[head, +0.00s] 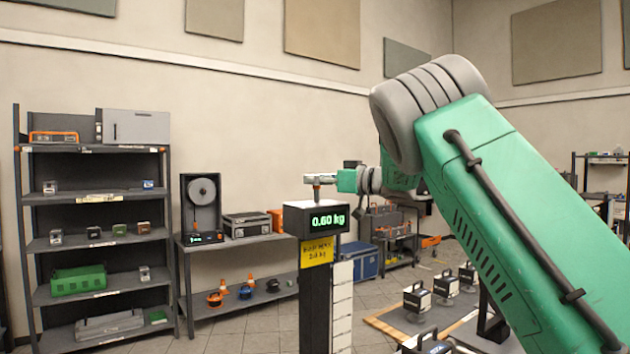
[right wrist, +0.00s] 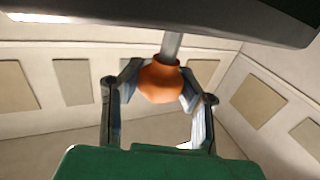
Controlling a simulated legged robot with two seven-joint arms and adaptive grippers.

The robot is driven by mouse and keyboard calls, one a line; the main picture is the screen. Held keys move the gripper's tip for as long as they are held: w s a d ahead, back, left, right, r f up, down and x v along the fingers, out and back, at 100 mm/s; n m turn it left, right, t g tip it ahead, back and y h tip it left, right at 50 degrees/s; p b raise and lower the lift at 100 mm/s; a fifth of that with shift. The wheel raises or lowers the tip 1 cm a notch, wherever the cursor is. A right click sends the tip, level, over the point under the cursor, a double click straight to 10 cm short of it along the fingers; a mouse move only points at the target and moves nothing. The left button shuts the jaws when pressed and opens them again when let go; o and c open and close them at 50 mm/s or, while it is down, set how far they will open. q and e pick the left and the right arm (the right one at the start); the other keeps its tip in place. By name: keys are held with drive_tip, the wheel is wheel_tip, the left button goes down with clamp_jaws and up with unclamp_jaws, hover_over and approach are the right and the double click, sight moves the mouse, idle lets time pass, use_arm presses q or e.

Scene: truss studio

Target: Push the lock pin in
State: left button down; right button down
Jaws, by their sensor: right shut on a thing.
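An orange knob (right wrist: 160,82) on a grey metal shaft (right wrist: 171,46), which looks like the lock pin, shows in the right wrist view. A length of bare shaft shows between the knob and a dark body (right wrist: 200,22) at the top of that view. My right gripper (right wrist: 160,86) is shut on the knob, one finger on each side. In the head view my right gripper (head: 322,181) reaches in from the right, over the top of a dark post with a green display (head: 328,220) reading 0.60 kg. The knob is too small to make out there. My left gripper is not in view.
A dark shelf rack (head: 95,237) with small devices stands at the left. A low bench (head: 230,240) stands behind the post.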

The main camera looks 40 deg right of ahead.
sight(317, 203)
drive_tip(key=shift+f, duration=1.75)
drive_tip(key=c, duration=1)
unclamp_jaws()
drive_tip(key=shift+d, duration=0.15)
drive_tip(key=shift+c, duration=0.2)
drive_tip(key=shift+s+d, duration=0.2)
drive_tip(key=shift+s, duration=0.25)
drive_tip(key=v, duration=1.1)
drive_tip(key=shift+w, duration=0.1)
drive_tip(key=shift+d+f, duration=0.1)
